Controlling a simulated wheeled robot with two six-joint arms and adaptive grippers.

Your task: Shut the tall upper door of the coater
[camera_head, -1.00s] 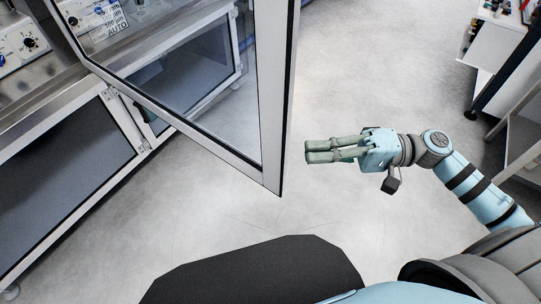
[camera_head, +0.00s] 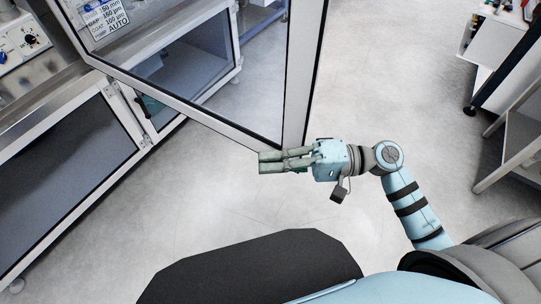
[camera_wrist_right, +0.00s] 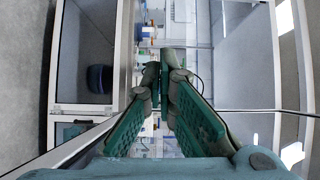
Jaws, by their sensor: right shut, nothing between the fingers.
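The tall upper door (camera_head: 190,111) of the coater (camera_head: 20,125) is a clear pane in a pale metal frame. It stands open, swung out over the floor, with its free edge (camera_head: 305,70) on the right. The gripper is shut and empty. Its green fingers (camera_wrist_right: 163,72) also show in the right wrist view, close together at the tips. My left gripper is out of view.
The coater's lower cabinet (camera_head: 70,175) has dark panels and stands at the left. A control panel with knobs (camera_head: 28,42) sits above it. White carts (camera_head: 490,50) stand at the far right. The grey floor (camera_head: 400,70) between is clear.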

